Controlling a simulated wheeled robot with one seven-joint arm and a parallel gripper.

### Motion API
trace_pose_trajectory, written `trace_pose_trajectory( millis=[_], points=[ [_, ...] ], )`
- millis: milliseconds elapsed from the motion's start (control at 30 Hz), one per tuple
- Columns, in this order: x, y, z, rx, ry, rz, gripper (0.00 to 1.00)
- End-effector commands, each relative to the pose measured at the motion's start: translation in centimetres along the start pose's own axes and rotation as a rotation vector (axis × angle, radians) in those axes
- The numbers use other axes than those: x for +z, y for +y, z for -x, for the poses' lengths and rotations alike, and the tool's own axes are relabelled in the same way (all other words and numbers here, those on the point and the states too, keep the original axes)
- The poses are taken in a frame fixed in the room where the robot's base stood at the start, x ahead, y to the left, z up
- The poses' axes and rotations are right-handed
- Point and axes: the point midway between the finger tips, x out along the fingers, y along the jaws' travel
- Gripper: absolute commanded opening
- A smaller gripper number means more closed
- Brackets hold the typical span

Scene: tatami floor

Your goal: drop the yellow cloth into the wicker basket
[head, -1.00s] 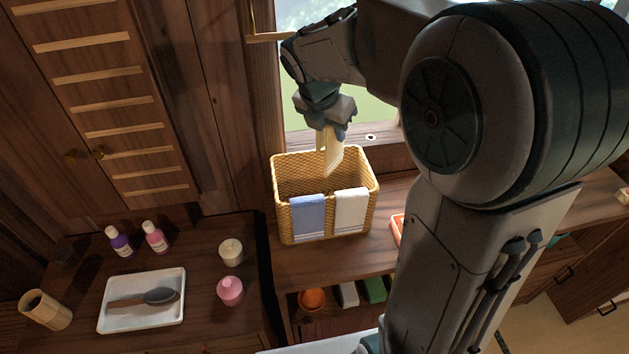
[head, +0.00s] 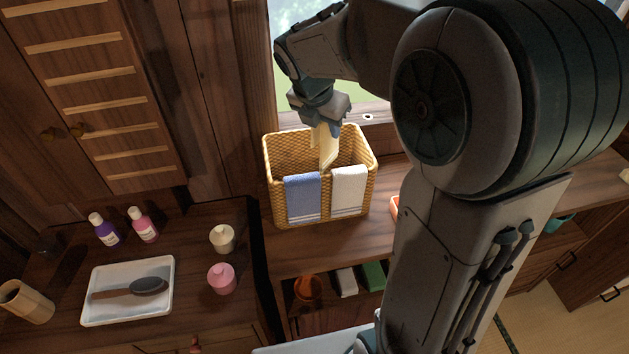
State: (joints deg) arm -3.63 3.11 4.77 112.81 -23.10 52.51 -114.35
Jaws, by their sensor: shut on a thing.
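The wicker basket (head: 268,172) stands on the wooden counter below the window. A blue cloth (head: 303,197) and a white cloth (head: 348,190) hang side by side over its front wall. My gripper (head: 325,125) is above the basket opening, pointing down. It is shut on the pale yellow cloth (head: 327,150), which hangs down into the basket's mouth. The cloth's lower end is inside the rim, in front of the back wall. Whether it touches the basket's bottom is hidden by the front wall.
On the left counter are a white tray (head: 92,318) with a hairbrush (head: 140,288), purple (head: 105,231) and pink (head: 143,226) bottles, two small jars (head: 222,239) and a wooden cup (head: 24,303). An orange item (head: 395,208) lies right of the basket, partly behind my arm.

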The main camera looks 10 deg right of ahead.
Motion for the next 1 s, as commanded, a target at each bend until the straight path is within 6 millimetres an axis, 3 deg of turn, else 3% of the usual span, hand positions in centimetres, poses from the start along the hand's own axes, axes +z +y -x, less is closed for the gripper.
trace_pose_trajectory(
  millis=[67, 100, 167, 500, 800, 1000],
  points=[
    [0.0, 0.0, 0.1, 0.0, 0.0, 0.0, 0.05],
    [0.0, 0.0, 0.1, 0.0, 0.0, 0.0, 0.38],
    [0.0, 0.0, 0.1, 0.0, 0.0, 0.0, 0.52],
    [0.1, 0.0, 0.5, 0.001, -0.001, -0.001, 0.52],
    [0.1, 0.0, 5.2, 0.003, -0.003, 0.0, 0.52],
    [0.1, 0.0, 7.3, 0.001, 0.0, 0.0, 0.52]
  ],
)
